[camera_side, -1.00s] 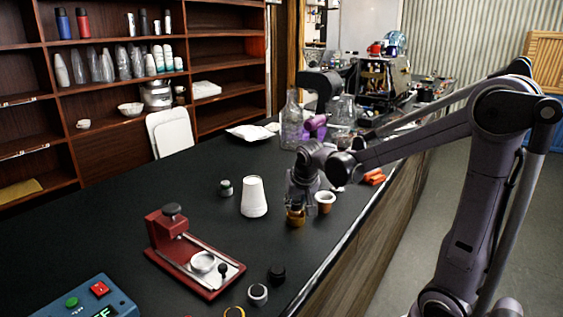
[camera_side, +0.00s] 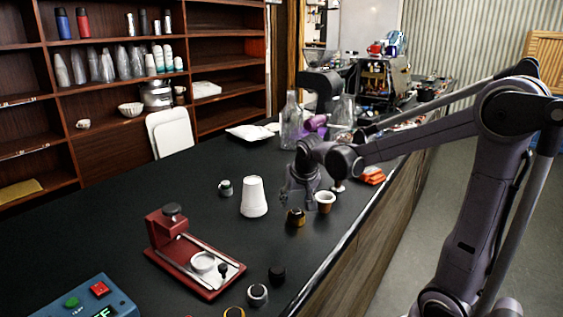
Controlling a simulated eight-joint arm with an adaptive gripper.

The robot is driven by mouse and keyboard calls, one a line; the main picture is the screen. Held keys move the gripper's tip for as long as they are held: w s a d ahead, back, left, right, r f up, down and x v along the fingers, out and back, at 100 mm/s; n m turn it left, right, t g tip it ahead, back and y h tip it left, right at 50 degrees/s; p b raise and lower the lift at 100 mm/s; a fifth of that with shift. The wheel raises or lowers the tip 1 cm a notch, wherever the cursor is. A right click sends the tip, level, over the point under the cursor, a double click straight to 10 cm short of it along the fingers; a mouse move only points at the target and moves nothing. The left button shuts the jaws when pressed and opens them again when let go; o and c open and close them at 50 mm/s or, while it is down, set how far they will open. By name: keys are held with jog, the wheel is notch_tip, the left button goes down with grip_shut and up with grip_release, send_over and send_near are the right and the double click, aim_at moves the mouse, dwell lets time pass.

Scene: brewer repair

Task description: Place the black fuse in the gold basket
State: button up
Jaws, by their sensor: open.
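My gripper (camera_side: 299,200) is open, fingers pointing down, above and slightly behind a small gold cup-like piece (camera_side: 296,217), which looks like the gold basket. It stands upright on the black counter, apart from my fingers. Its top looks dark; I cannot tell whether the black fuse sits inside it or this is only its hollow. A small black cylinder (camera_side: 277,274) stands on the counter nearer the camera, right of the red press; I cannot tell if it is the fuse. Nothing shows between my fingers.
A brown-and-white cup (camera_side: 325,201) stands just right of the gold piece, and a white tapered cup (camera_side: 254,198) to its left. Glass bottles (camera_side: 291,120) stand behind.

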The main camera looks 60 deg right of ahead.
aim_at(296, 211)
notch_tip(296, 211, up, 6)
jog(key=shift+f, duration=0.1)
dwell(0.4)
jog(key=s+a+f+n+t+y, duration=0.1)
jog(key=s+a+n, duration=0.2)
jog(key=a, duration=0.3)
jog(key=s+a+f+n+t+y, duration=0.1)
jog(key=s+a+f+n, duration=0.1)
jog(key=a, duration=0.4)
jog(key=s+a+f+n+t+y, duration=0.1)
jog(key=s+a+n+y, duration=0.1)
jog(key=s+a+n, duration=0.2)
jog(key=shift+s+a+f, duration=0.2)
jog(key=shift+s+a, duration=0.25)
jog(key=shift+a, duration=0.2)
jog(key=shift+s+a+f, duration=0.2)
jog(key=shift+s+a, duration=0.25)
jog(key=shift+a, duration=0.2)
